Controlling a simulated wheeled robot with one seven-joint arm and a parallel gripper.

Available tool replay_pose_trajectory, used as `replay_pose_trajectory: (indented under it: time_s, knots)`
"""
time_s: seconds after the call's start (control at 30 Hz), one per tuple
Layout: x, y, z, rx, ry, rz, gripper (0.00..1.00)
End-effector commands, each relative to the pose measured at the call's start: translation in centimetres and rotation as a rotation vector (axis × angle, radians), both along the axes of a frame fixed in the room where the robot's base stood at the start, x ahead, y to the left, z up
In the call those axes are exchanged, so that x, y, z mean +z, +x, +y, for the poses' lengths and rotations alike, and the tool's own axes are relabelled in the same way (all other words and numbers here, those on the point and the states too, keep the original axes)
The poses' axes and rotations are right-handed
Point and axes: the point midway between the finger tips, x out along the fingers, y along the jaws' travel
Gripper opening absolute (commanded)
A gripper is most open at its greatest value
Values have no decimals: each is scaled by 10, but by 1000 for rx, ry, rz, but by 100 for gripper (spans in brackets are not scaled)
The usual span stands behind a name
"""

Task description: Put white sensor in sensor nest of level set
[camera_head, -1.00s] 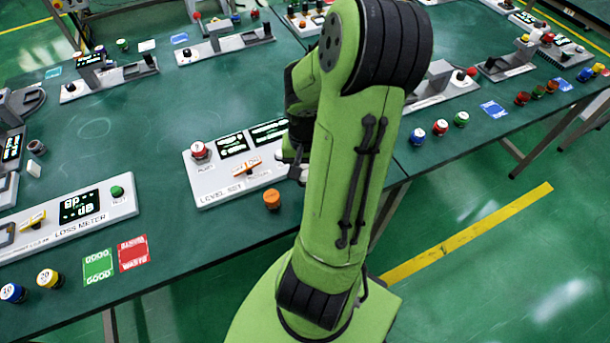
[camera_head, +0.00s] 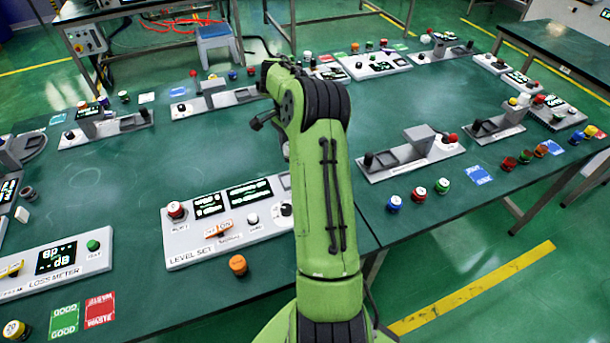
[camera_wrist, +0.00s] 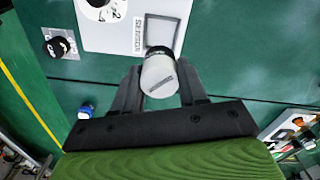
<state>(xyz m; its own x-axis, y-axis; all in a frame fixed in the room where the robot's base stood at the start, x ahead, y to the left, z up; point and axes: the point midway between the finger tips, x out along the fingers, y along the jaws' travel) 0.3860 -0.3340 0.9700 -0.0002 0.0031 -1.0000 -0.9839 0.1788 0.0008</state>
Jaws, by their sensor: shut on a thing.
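The white sensor (camera_wrist: 160,76) is a white cylinder with a dark ring at its far end. My gripper (camera_wrist: 160,70) is shut on it in the wrist view, one dark finger on each side. The level set (camera_head: 228,222) is a pale panel with displays, a red button and an orange switch in the head view. The wrist view shows a pale panel (camera_wrist: 112,35) with the word SENSOR and a grey square frame, the sensor nest (camera_wrist: 179,49), just beyond the held sensor. A gap to the nest cannot be judged. My arm hides my gripper in the head view.
An orange-topped cylinder (camera_head: 238,265) stands in front of the level set. The loss meter (camera_head: 60,262) is to the left, with green and red cards before it. Another grey device (camera_head: 412,152) and several coloured caps are to the right. Bare green table lies behind the level set.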

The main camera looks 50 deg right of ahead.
Motion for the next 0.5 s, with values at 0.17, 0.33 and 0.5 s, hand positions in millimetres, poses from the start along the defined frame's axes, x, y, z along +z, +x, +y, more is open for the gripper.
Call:
replay_pose_trajectory:
  time_s: [0.17,0.33,0.5]
  knots:
    - [-34,2,1,-13,7,3,3]
    - [-63,3,0,-12,2,0,3]
    - [-90,2,1,-11,3,-1,3]
